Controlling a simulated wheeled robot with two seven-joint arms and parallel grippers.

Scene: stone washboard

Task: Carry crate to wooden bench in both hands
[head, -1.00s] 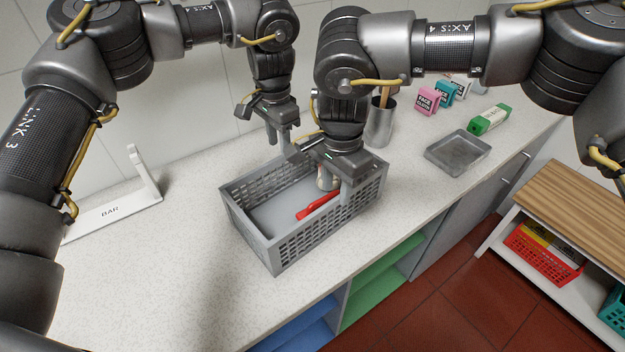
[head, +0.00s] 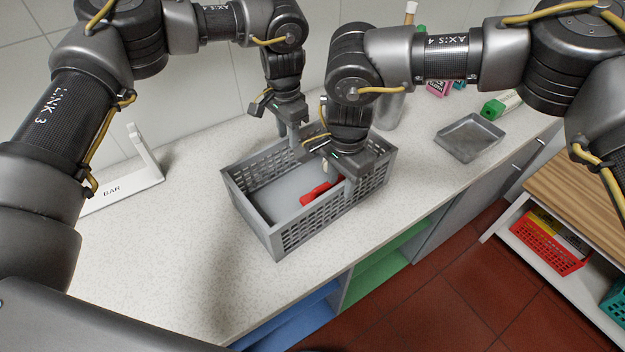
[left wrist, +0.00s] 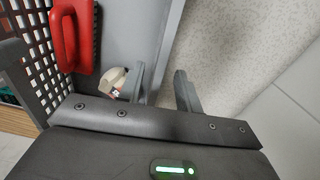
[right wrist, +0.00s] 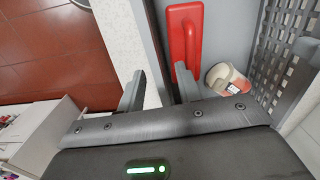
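A grey slotted crate (head: 279,247) stands on the pale speckled counter. Inside lie a red-handled item (head: 316,193) and a small pale tub, seen in the right wrist view (right wrist: 228,78). My left gripper (head: 290,134) is at the crate's far wall; in the left wrist view its open fingers (left wrist: 163,88) stand either side of the wall rim. My right gripper (head: 342,177) is at the near wall; in the right wrist view its open fingers (right wrist: 160,90) also straddle the rim, with gaps. The wooden bench (head: 585,185) is at the right edge, partly out of view.
A metal tray (head: 470,138), a steel canister (head: 390,112) and a green carton (head: 497,105) stand on the counter right of the crate. A white bracket marked BAR (head: 125,190) is at left. A red basket (head: 545,243) sits on the bench's lower shelf. Red floor separates counter and bench.

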